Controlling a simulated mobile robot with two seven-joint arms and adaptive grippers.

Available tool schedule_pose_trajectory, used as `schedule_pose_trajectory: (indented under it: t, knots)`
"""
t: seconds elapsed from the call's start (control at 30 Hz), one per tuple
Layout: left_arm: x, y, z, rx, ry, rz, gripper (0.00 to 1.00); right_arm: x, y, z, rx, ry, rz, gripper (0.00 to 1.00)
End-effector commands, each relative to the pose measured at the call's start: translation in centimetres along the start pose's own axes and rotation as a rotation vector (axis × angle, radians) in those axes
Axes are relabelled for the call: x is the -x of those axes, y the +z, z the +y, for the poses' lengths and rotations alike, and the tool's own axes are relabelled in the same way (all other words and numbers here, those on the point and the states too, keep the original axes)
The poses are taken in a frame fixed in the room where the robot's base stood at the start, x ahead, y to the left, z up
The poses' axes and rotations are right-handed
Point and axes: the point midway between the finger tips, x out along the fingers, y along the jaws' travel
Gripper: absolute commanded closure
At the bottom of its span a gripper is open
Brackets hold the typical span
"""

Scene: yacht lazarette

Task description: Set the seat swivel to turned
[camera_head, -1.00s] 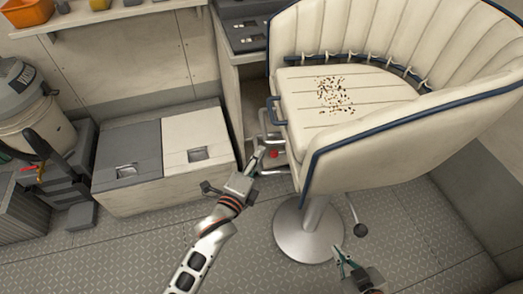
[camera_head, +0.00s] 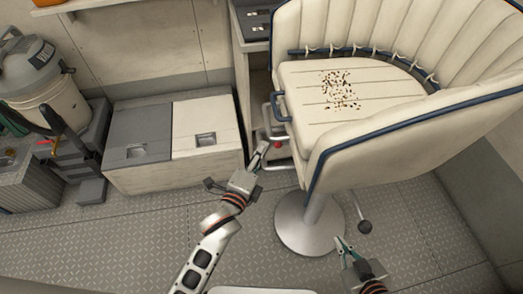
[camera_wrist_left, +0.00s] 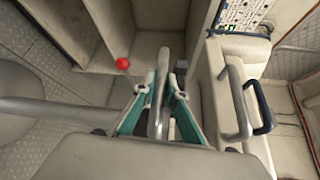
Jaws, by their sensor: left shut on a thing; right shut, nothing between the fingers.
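The cream helm seat (camera_head: 300,75) with blue piping stands on a round metal pedestal (camera_head: 308,222). My left gripper (camera_head: 263,150) is at the seat's left underside, and its teal fingers (camera_wrist_left: 160,105) are shut on a slim grey metal bar (camera_wrist_left: 163,70) in the left wrist view. My right gripper (camera_head: 343,245) is shut and empty, low beside the pedestal. Where the bar joins the seat is hidden.
A grey handle (camera_wrist_left: 238,100) and a blue handle (camera_wrist_left: 262,112) project from the seat side, right of my left fingers. A ball-ended lever (camera_head: 365,227) stands out from the pedestal. A grey and white locker (camera_head: 205,125) is at left. Dark debris (camera_head: 340,90) lies on the cushion. Open floor lies in front.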

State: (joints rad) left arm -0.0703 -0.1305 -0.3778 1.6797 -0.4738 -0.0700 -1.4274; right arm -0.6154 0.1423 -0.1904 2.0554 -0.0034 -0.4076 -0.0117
Motion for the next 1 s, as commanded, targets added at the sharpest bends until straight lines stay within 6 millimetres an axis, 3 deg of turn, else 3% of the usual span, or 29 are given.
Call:
schedule_pose_trajectory:
  t: [0.1, 0.13, 0.17, 0.2, 0.63, 1.0]
  knots:
    - [0.0, -0.1, 0.1, 0.001, 0.001, 0.001, 1.0, 0.0, 0.0, -0.1, -0.002, 0.0, 0.0, 1.0]
    - [0.0, -0.1, 0.1, 0.001, 0.001, 0.001, 0.8, 0.0, 0.0, -0.1, -0.002, 0.0, 0.0, 1.0]
    - [0.0, -0.1, 0.1, 0.001, 0.001, 0.001, 0.73, 0.0, -0.1, -0.1, -0.002, 0.0, 0.001, 1.0]
    - [0.0, -0.1, 0.1, 0.001, 0.001, 0.001, 0.71, 0.0, -0.1, -0.1, -0.002, 0.0, 0.001, 1.0]
    - [0.8, 0.0, 0.1, 0.0, 0.001, 0.001, 0.71, 0.1, -0.1, 0.0, 0.0, -0.001, 0.001, 1.0]
    - [7.8, -0.1, 0.1, 0.002, 0.003, 0.002, 0.71, 0.0, -0.1, 0.0, 0.0, 0.0, 0.001, 1.0]
